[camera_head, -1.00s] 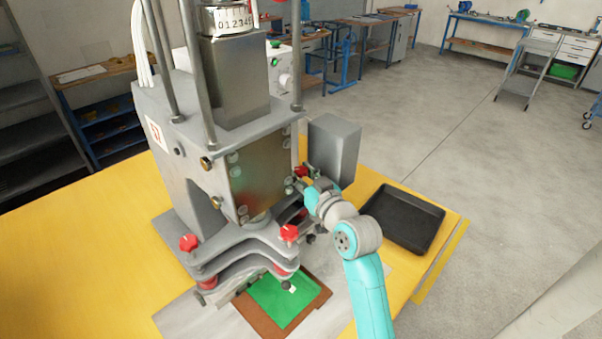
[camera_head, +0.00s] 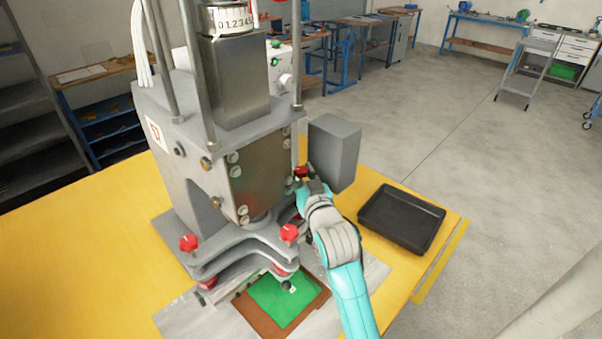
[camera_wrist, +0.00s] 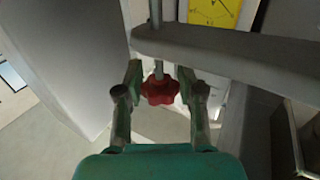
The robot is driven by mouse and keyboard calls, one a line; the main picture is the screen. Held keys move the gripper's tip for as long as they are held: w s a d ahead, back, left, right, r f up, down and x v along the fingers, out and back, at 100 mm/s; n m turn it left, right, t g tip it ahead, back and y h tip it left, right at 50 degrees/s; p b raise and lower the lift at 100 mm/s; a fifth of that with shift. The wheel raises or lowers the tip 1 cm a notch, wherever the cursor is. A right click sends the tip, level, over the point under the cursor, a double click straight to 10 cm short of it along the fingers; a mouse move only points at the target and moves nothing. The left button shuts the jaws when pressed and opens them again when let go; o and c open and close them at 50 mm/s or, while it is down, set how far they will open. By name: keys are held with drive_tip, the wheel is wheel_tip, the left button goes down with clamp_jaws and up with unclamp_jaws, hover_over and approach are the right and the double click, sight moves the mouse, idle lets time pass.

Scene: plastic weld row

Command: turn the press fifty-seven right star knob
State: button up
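The press (camera_head: 225,165) stands on a yellow-topped table. In the head view a red star knob (camera_head: 301,171) sits on its right side, beside my gripper (camera_head: 308,186), which partly hides what is around it. In the wrist view a red star knob (camera_wrist: 160,90) hangs on a thin rod below a grey plate. It shows between the two fingers of my gripper (camera_wrist: 160,84). The fingers are apart, with narrow gaps on both sides of the knob; I cannot tell whether either touches it. Two more red star knobs, one left (camera_head: 188,242) and one right (camera_head: 289,232), sit on the front plates.
A grey box (camera_head: 334,150) stands close to the right of my gripper. A black tray (camera_head: 402,218) lies on the table at right. A green plate (camera_head: 283,300) in a brown frame lies under the press. Grey plates (camera_wrist: 230,55) are close above the fingers.

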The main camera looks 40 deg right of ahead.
sight(303, 178)
drive_tip(key=o, duration=0.3)
drive_tip(key=shift+s, duration=0.1)
drive_tip(key=shift+v, duration=3.7)
